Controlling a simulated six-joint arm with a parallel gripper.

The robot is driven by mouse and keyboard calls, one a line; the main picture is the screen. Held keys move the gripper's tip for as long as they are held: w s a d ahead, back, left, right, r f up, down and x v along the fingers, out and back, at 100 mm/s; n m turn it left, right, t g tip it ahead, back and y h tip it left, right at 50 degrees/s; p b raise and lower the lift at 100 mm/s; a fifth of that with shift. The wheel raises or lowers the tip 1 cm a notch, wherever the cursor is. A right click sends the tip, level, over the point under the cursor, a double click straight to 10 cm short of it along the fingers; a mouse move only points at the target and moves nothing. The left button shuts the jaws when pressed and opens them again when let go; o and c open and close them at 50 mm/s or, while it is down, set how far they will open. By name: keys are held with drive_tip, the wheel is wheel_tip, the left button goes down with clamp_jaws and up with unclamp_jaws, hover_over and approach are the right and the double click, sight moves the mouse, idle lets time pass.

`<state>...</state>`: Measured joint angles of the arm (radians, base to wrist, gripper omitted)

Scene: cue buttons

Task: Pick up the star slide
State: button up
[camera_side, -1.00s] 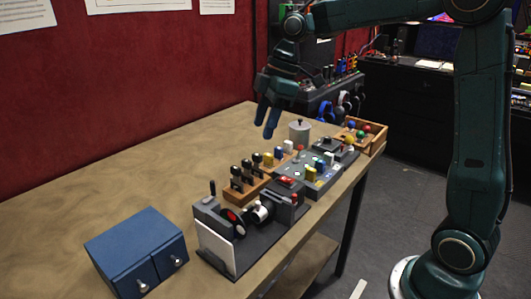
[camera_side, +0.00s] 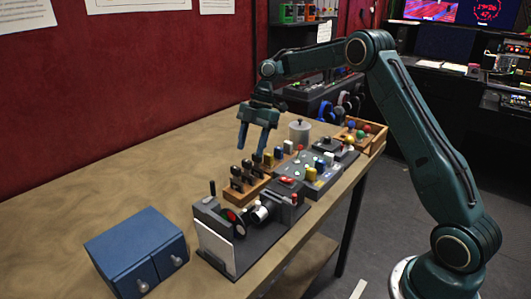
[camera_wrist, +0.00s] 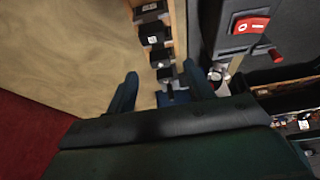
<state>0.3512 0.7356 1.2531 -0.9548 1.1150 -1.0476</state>
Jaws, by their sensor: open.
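A wooden rack (camera_side: 254,187) holds upright black pieces (camera_side: 236,179), with yellow, blue and white ones behind them. In the wrist view the rack (camera_wrist: 180,25) shows several black pieces with small white marks (camera_wrist: 152,37). The marks are too small to tell which one is the star. My gripper (camera_side: 252,147) is open and empty, fingers down, above the rack's black and yellow pieces. In the wrist view my gripper (camera_wrist: 164,82) has its fingers apart on both sides of the row's near end, where a blue piece (camera_wrist: 172,97) shows partly.
A grey device with a red rocker switch (camera_wrist: 251,24) stands right of the rack. A grey button panel (camera_side: 318,177), a metal canister (camera_side: 299,131) and a wooden ball tray (camera_side: 369,140) stand farther back. A blue drawer box (camera_side: 137,250) is front left. The left tabletop is clear.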

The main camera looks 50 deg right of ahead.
sight(247, 160)
drive_tip(key=shift+f, duration=0.1)
drive_tip(key=shift+x, duration=1.15)
drive_tip(key=shift+x, duration=2.5)
drive_tip(key=c, duration=1.1)
drive_tip(key=shift+r, duration=5)
